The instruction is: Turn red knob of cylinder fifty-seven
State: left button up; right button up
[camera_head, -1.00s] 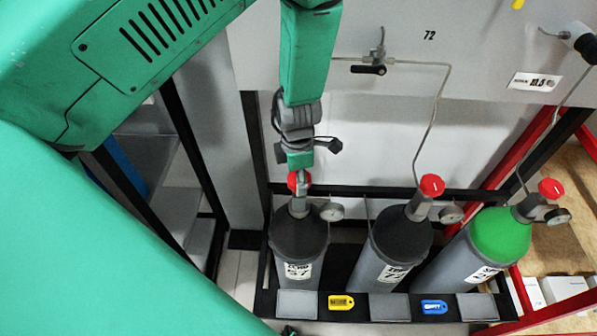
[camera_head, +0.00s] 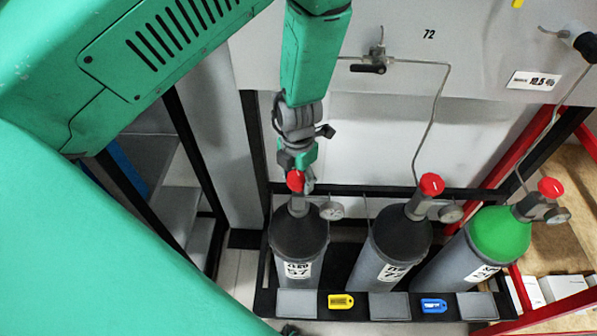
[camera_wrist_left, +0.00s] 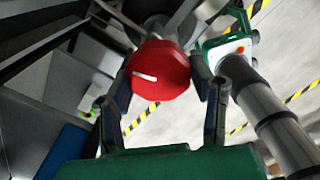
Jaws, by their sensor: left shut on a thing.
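Cylinder fifty-seven (camera_head: 299,245) is the leftmost of three gas cylinders in the head view, grey with a black shoulder. Its red knob (camera_head: 296,181) is on top of the valve. My left gripper (camera_head: 299,170) comes down from above to this knob. In the left wrist view the red knob (camera_wrist_left: 160,77), with a white line mark, is between the two fingers of my left gripper (camera_wrist_left: 163,88), one on each side, and the gripper is shut on it. The fingertips are partly hidden in the head view.
A black-shouldered cylinder 72 (camera_head: 395,250) and a green-shouldered cylinder (camera_head: 490,245) stand to the right, each with a red knob. A gauge (camera_head: 332,211) juts out beside the leftmost valve. A black rack (camera_head: 262,303) holds the cylinders. Thin pipes run up the grey panel (camera_head: 480,60).

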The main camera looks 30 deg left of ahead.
pick_arm(q)
jog(key=shift+w+r, duration=0.1)
jog(key=shift+w, duration=0.1)
jog(key=o, duration=1.2)
jog(key=shift+c, duration=0.2)
jog(key=shift+s, duration=0.1)
jog(key=shift+s, duration=0.1)
